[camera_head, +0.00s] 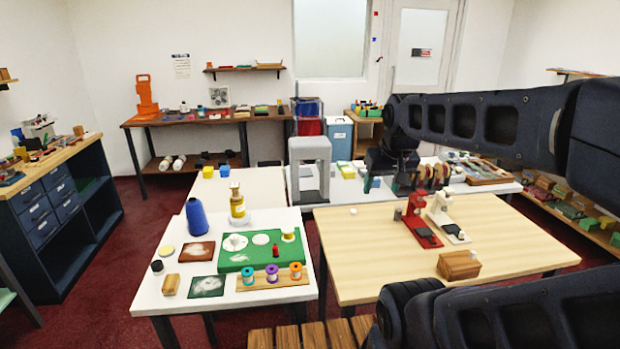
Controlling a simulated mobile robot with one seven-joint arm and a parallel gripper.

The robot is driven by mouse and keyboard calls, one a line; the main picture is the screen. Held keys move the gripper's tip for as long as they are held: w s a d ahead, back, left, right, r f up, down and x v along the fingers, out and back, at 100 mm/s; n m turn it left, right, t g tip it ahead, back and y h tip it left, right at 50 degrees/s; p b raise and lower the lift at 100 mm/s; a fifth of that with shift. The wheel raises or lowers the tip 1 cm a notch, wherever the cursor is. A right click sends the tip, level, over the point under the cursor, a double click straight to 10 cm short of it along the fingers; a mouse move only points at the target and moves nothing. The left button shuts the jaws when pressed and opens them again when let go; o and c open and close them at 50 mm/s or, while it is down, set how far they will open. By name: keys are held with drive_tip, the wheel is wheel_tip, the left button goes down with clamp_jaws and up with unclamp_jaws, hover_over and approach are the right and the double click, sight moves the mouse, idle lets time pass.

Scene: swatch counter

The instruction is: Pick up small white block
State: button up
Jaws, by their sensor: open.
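A small white block (353,211) lies on the light wooden table, near its far left part. It is tiny in the head view and nothing covers it. My gripper (382,187) hangs at the end of my dark arm, beyond and to the right of the block in the picture. It points down, is open and appears to hold nothing. It is apart from the block. Its fingertips are small and hard to make out against the cluttered counter behind.
The wooden table (365,272) also holds a red device (417,222), a cream device (445,217) and a brown wooden block (458,265). The area around the white block is mostly clear. A white table (147,299) with spools and a green board (234,262) stands left.

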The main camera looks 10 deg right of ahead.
drive_tip(key=m+g+h, duration=0.5)
drive_tip(key=m, duration=1.4)
hover_over(353, 210)
drive_tip(key=a, duration=0.4)
drive_tip(key=f, duration=3.4)
drive_tip(key=shift+d+f, duration=0.25)
drive_tip(key=shift+f, duration=0.15)
drive_tip(key=x, duration=0.5)
drive_tip(key=shift+d+r, duration=0.1)
drive_tip(key=shift+d, duration=0.15)
drive_tip(key=c, duration=1.1)
